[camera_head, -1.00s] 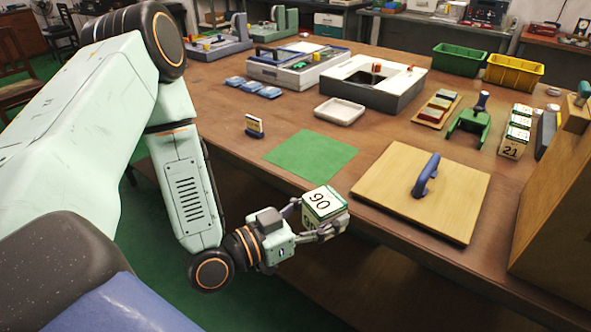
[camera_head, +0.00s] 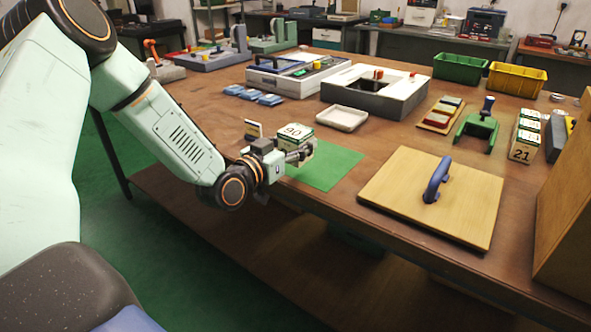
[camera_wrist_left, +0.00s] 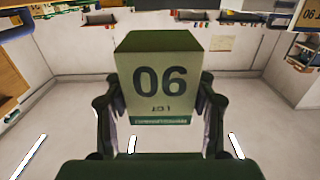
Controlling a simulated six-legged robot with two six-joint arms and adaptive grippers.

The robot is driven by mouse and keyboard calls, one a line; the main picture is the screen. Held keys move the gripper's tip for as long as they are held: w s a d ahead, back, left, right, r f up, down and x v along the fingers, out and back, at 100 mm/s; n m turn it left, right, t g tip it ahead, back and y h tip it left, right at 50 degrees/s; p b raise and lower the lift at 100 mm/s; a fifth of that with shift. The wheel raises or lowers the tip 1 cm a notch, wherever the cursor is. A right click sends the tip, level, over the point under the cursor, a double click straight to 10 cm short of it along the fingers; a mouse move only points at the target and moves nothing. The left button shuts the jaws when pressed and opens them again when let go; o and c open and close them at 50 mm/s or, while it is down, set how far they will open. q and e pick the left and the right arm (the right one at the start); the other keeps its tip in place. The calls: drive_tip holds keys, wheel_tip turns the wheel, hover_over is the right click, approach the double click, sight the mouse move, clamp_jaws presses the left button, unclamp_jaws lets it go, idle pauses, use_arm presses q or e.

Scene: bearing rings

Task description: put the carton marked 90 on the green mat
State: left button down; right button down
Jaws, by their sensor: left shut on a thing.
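The carton marked 90 (camera_head: 296,133) is white and green. My left gripper (camera_head: 300,152) is shut on it and holds it in front of the green mat's left part. In the left wrist view the carton (camera_wrist_left: 160,82) sits between the two fingers, its number upside down. The green mat (camera_head: 328,167) lies flat near the table's front edge, partly hidden by the gripper and carton. I cannot tell whether the carton touches the mat. My right gripper is not in view.
A small upright card-like block (camera_head: 253,129) stands just behind the left gripper. A white tray (camera_head: 341,118) lies behind the mat. A wooden board with a blue handle (camera_head: 432,200) lies to its right. More cartons (camera_head: 525,142) stand at the far right.

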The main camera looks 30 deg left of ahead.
use_arm(q)
drive_tip(key=shift+a+f, duration=0.2)
drive_tip(key=shift+f, duration=0.3)
drive_tip(key=shift+s+a+f, duration=0.1)
drive_tip(key=shift+s+a, duration=0.15)
drive_tip(key=shift+s+a+f+b, duration=0.1)
drive_tip(key=shift+s+f+b, duration=0.05)
drive_tip(key=shift+f+b, duration=0.15)
drive_tip(key=f, duration=0.1)
drive_tip(key=f+b, duration=0.1)
drive_tip(key=f, duration=0.1)
drive_tip(key=shift+w+d, duration=0.3)
drive_tip(key=shift+d, duration=0.05)
drive_tip(key=shift+f, duration=0.1)
drive_tip(key=shift+s+a, duration=0.2)
drive_tip(key=shift+a, duration=0.05)
drive_tip(key=shift+d+b, duration=0.1)
drive_tip(key=shift+b, duration=0.25)
drive_tip(key=c, duration=0.8)
unclamp_jaws()
drive_tip(key=shift+w+d, duration=0.1)
drive_tip(key=o, duration=0.3)
drive_tip(key=shift+o, duration=0.3)
